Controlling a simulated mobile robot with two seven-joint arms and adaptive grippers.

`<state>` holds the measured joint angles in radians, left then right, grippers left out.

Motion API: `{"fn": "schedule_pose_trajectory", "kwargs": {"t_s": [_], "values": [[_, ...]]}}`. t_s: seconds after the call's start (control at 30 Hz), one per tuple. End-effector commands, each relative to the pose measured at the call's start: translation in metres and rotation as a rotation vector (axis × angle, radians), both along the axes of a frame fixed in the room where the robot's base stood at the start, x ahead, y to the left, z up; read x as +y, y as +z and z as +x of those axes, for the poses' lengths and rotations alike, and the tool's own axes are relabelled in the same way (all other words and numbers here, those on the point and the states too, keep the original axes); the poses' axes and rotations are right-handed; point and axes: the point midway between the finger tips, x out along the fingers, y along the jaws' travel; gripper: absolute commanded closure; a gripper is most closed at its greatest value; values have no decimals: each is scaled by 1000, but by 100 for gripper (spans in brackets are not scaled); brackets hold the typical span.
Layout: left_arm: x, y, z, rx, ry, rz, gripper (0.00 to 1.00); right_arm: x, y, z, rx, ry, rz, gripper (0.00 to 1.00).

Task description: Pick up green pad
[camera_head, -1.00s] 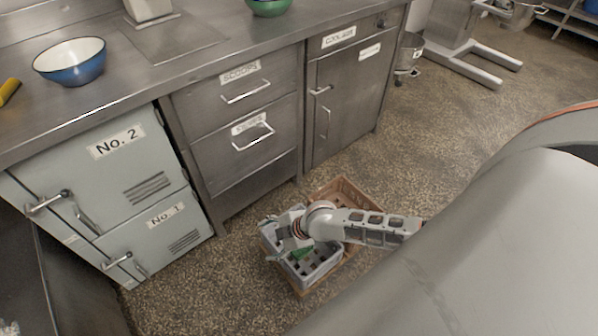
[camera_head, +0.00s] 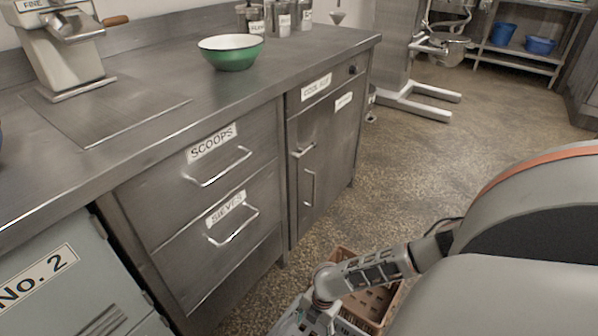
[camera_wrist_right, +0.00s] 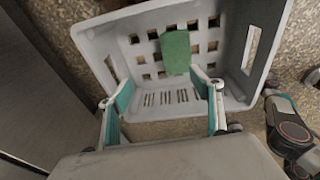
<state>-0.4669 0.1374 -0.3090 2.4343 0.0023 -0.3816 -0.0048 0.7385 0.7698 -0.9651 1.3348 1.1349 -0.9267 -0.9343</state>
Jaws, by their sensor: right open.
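The green pad (camera_wrist_right: 175,52) shows in the right wrist view as a flat green piece inside a light grey slotted crate (camera_wrist_right: 92,42), against its slotted surface. My right gripper (camera_wrist_right: 163,88) is open, its two teal-lined fingers spread apart over the crate. The pad is beyond the fingertips, nearer the right finger, and nothing is between the fingers. In the head view my right arm reaches down to the bottom edge, where the gripper is mostly cut off. The pad is not visible there. My left gripper is in neither view.
A brown crate (camera_head: 377,303) stands on the floor beside my right arm. A steel counter with drawers (camera_head: 215,185) and a cupboard (camera_head: 325,150) runs along the left. A green bowl (camera_head: 231,54) sits on it. The floor (camera_head: 420,160) to the right is open.

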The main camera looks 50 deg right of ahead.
Motion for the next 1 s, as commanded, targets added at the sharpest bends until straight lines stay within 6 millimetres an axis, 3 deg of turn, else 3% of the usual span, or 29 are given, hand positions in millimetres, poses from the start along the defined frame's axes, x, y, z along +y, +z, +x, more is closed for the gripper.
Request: {"fn": "schedule_pose_trajectory", "kwargs": {"t_s": [0.03, 0.2, 0.57, 0.8, 1.0], "values": [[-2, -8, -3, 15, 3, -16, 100, 0, -24, -25, 41, 0, 0, 35], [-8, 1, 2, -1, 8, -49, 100, 0, -42, -42, 71, 0, 0, 35], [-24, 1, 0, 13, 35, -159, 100, 5, -77, -44, 74, -2, 1, 35], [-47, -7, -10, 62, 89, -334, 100, 9, -111, -46, 76, -3, 1, 35], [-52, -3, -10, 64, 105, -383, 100, 10, -116, -41, 67, -1, 1, 35]]}}
